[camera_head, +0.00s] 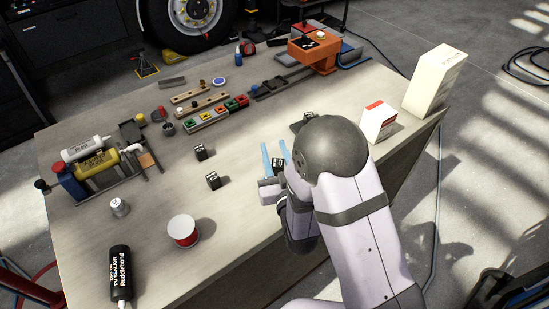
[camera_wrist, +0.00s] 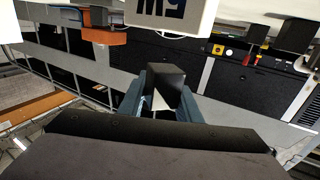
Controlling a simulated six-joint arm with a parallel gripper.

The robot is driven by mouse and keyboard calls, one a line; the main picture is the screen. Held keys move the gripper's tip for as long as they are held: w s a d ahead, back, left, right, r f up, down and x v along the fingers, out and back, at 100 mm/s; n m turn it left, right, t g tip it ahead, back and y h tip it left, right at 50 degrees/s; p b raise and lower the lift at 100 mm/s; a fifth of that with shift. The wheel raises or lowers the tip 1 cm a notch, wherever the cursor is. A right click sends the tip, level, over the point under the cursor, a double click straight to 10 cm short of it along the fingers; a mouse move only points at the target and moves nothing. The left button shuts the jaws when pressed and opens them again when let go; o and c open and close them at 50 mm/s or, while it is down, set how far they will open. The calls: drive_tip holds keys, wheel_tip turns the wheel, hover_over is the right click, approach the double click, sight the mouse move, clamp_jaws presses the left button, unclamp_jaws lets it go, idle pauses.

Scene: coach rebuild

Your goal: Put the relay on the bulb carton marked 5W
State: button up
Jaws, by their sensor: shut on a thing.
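My gripper (camera_head: 275,154) is shut on a small black cube, the relay (camera_head: 278,163), and holds it between blue fingers at the table's right half. The wrist view shows the relay (camera_wrist: 166,82) between the fingertips. In that view a white carton (camera_wrist: 198,14) with large upside-down lettering that reads 5W is just beyond the relay; a gap shows between them. In the head view two white cartons stand at the right: a small one with a red band (camera_head: 378,124) and a taller one (camera_head: 435,82). Their marks are not readable there.
Two more black cubes (camera_head: 200,152) (camera_head: 213,180) stand on the table (camera_head: 150,205) left of my gripper. A red-and-white spool (camera_head: 183,230) and a black bottle (camera_head: 120,273) are near the front. An orange unit (camera_head: 314,52) is at the back.

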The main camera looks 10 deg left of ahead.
sight(275, 160)
drive_tip(key=shift+f, duration=1.45)
drive_tip(key=shift+f, duration=0.25)
drive_tip(key=o, duration=1.1)
drive_tip(key=shift+r, duration=0.1)
drive_tip(key=shift+r, duration=0.15)
drive_tip(key=shift+s, duration=0.15)
drive_tip(key=v, duration=0.5)
drive_tip(key=shift+s+d+r, duration=0.1)
drive_tip(key=shift+s+r, duration=0.05)
drive_tip(key=shift+p+v, duration=0.9)
drive_tip(key=shift+v, duration=0.05)
